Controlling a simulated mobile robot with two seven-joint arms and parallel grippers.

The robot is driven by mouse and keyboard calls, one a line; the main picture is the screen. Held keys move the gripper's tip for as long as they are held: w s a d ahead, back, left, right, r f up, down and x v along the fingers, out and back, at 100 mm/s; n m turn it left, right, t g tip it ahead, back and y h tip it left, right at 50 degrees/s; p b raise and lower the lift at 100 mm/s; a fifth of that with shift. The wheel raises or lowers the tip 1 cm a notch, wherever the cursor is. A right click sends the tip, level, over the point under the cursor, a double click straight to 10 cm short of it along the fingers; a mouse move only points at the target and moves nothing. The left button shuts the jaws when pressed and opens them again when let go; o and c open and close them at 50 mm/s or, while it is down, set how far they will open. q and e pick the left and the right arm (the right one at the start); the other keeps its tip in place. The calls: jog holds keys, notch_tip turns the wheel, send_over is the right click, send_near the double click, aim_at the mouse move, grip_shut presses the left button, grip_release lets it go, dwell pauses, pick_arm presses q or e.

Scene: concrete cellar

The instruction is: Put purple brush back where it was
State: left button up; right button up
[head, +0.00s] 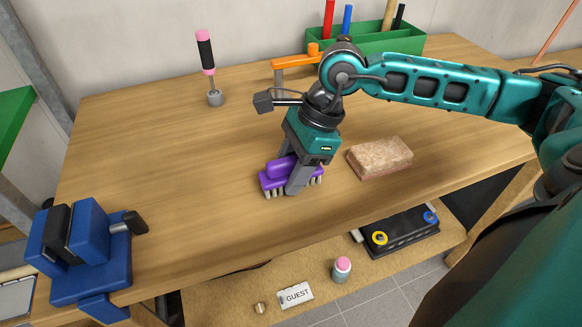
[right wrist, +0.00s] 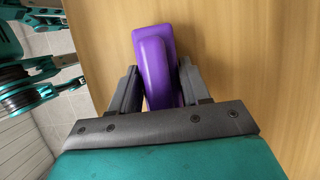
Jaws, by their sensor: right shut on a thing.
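The purple brush (head: 275,176) is at the middle of the wooden workbench (head: 160,150), with its pale bristles pointing down. My right gripper (head: 296,184) is shut on the purple brush from above. In the right wrist view the purple brush (right wrist: 158,60) lies between the two dark fingers of the right gripper (right wrist: 158,88). I cannot tell whether the bristles touch the bench top.
A brick (head: 380,157) lies right of the brush. A blue vise (head: 80,255) is at the front left. A pink-handled tool (head: 206,55), an orange object (head: 296,61) and a green box (head: 375,42) stand behind. The bench left of the brush is clear.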

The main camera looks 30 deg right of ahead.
jog(key=shift+f, duration=0.2)
jog(key=o, duration=1.1)
jog(key=shift+r, duration=0.1)
jog(key=shift+d+r, duration=0.1)
jog(key=shift+r, duration=0.25)
jog(key=v, duration=1.1)
jog(key=shift+d+r, duration=0.1)
jog(key=shift+r, duration=0.2)
